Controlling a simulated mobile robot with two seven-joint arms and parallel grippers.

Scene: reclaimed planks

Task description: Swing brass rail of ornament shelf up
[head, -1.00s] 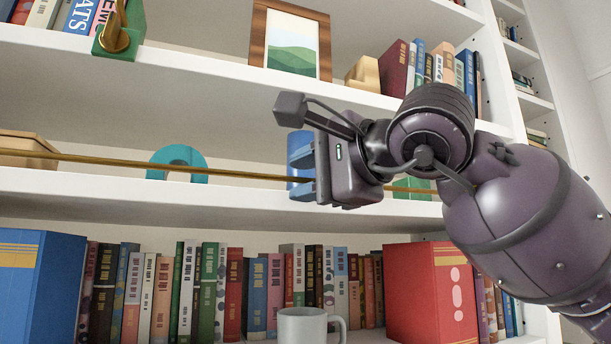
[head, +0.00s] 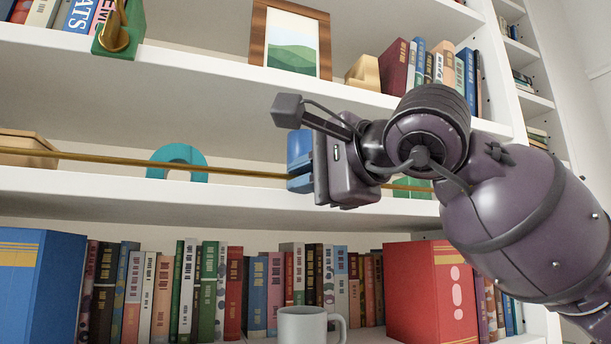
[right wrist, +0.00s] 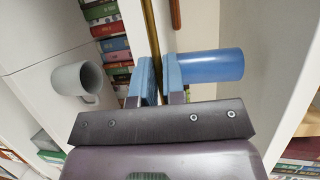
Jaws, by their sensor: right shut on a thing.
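The brass rail (head: 105,158) runs almost level across the front of the middle shelf (head: 75,184) in the head view. It is in the low position, just above the shelf's front edge. My right gripper (head: 299,175) is shut on the rail near its right part. In the right wrist view the rail (right wrist: 152,32) passes between the two blue finger pads of the gripper (right wrist: 159,78). The gripper and forearm hide part of the rail's right side. My left gripper is not in view.
Behind the rail stand a teal arch (head: 181,158), a wooden item (head: 25,147) and a blue cylinder (right wrist: 212,67) close to the fingers. A framed picture (head: 291,43) stands above. Below are books, a red box (head: 432,290) and a grey mug (head: 305,325).

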